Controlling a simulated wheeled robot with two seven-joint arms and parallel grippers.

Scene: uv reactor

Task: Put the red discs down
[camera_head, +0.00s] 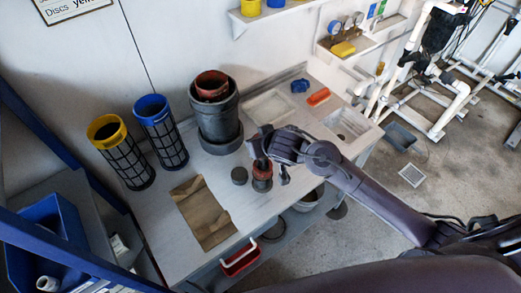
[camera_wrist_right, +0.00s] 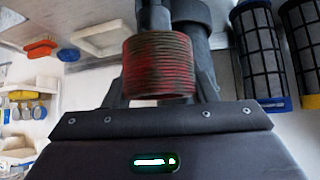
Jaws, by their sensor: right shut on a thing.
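The red discs (camera_head: 262,173) form a short upright stack at the counter's front part, dark grey at its lower end. In the right wrist view the stack of discs (camera_wrist_right: 158,68) is a ridged, worn red cylinder between the fingers. My right gripper (camera_head: 263,160) reaches in from the right and is shut on the stack. I cannot tell whether the stack's bottom touches the counter. My left gripper is in neither view.
A small grey puck (camera_head: 239,175) sits just left of the stack on the counter (camera_head: 190,250). Behind stand a dark grey pipe (camera_head: 216,112) with a reddish top and two mesh filters, yellow-topped (camera_head: 122,155) and blue-topped (camera_head: 160,135). A brown mat (camera_head: 205,215) lies front left.

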